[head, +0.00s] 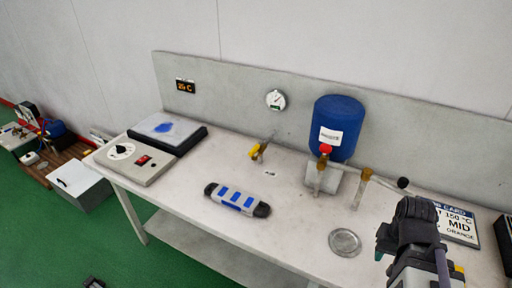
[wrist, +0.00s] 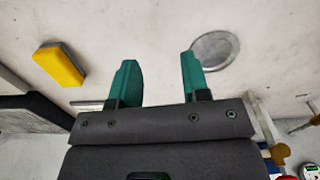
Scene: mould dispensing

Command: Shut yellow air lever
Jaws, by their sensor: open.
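The yellow air lever (head: 254,152) sits on a small brass valve near the back of the bench, left of the blue tank. A small label lies in front of it. The lever's exact angle is too small to tell. My gripper is at the right end of the bench in the head view, well to the right of the lever and apart from it. In the wrist view my gripper (wrist: 155,70) has its two green fingers spread with nothing between them. I cannot make out the yellow air lever in the wrist view.
The blue tank (head: 337,127) with a red-knobbed valve (head: 325,149) and a brass post (head: 361,187) stand between gripper and lever. A round metal dish (head: 344,242) lies in front. A yellow block (wrist: 60,66) shows in the wrist view.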

